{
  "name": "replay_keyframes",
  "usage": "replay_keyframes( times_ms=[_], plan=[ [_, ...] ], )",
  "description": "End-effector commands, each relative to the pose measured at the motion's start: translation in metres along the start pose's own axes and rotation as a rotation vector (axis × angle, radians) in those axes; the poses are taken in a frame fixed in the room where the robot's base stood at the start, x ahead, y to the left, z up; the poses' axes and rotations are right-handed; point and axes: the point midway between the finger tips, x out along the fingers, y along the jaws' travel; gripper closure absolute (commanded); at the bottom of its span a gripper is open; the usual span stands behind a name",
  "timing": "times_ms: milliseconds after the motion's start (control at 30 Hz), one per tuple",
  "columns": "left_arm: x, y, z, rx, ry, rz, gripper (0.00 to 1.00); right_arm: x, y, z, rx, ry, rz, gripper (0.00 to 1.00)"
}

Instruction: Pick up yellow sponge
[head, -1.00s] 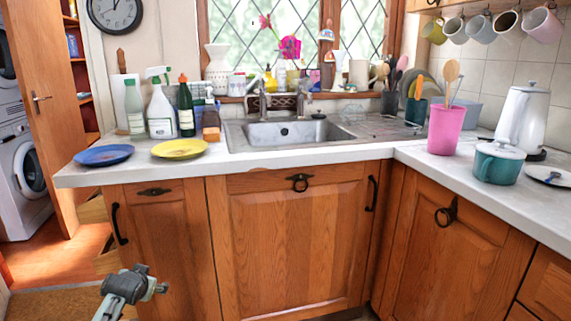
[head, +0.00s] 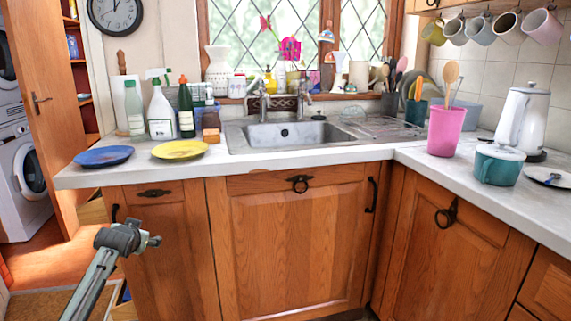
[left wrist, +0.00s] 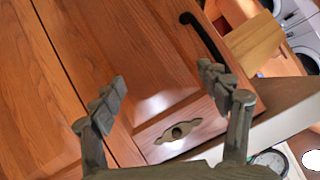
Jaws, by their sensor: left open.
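I cannot make out a yellow sponge for sure. A small brown block (head: 211,135), possibly a sponge, sits on the counter below a brown bottle (head: 210,118), just right of the green bottle. A yellow plate (head: 180,149) lies in front of them, with a blue plate (head: 104,156) to its left. My left gripper (head: 154,241) is below counter height, in front of the left cabinet door. In the left wrist view its fingers (left wrist: 163,77) are spread apart with nothing between them. My right gripper is not in view.
The counter edge (head: 250,168) lies above my left gripper. Several bottles, including a white spray bottle (head: 160,110), stand behind the plates. The sink (head: 290,133) is to their right. Open drawers (head: 92,211) jut out at the left cabinet's side.

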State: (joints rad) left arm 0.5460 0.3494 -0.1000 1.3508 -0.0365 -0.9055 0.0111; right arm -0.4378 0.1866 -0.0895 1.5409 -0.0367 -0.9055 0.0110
Motion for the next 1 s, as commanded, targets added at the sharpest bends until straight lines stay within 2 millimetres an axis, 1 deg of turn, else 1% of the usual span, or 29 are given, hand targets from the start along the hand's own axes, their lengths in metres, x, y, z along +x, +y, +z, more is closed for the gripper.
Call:
replay_keyframes(
  times_ms=[233,367,467,1000],
  plan=[
    [0.0,0.001,0.002,0.001,-0.003,0.001,0.24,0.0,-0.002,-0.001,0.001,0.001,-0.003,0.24],
    [0.001,0.007,0.013,0.004,-0.015,0.008,0.24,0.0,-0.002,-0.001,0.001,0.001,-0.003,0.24],
    [0.002,0.014,0.027,0.009,-0.031,0.017,0.24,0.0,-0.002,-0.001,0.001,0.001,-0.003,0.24],
    [-0.001,0.061,0.124,0.036,-0.141,0.076,0.24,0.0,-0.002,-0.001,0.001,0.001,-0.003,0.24]
  ],
)
